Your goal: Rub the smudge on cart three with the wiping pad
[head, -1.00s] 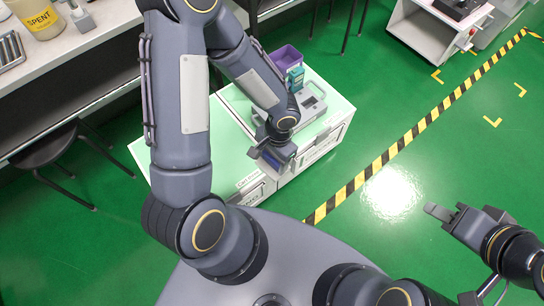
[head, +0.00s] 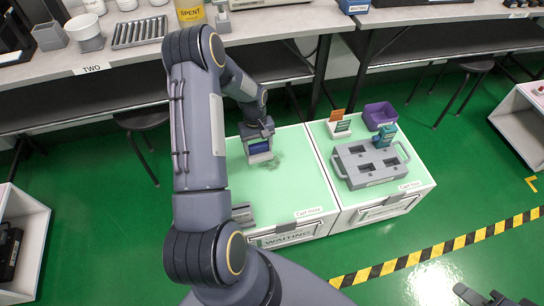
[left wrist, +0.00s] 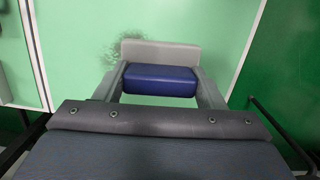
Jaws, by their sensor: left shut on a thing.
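My left gripper (head: 262,146) is shut on the wiping pad, over the pale green top of cart three (head: 285,190). The wiping pad (head: 260,158) has a blue grip between the fingers and a grey plate; it also shows in the left wrist view (left wrist: 160,52). The smudge (head: 277,161) is a dark speckled patch right beside the pad in the head view. In the left wrist view the smudge (left wrist: 97,42) shows at the plate's left end and top edge. I cannot tell whether the pad touches the top. My right gripper (head: 482,297) is partly cut off at the bottom right.
A grey tray (head: 352,175) with a teal tester (head: 387,135), a purple bin (head: 379,114) and a small card holder (head: 339,126) stand on the adjoining right cart. A grey block (head: 242,215) sits at cart three's front left. A bench (head: 120,60) runs behind.

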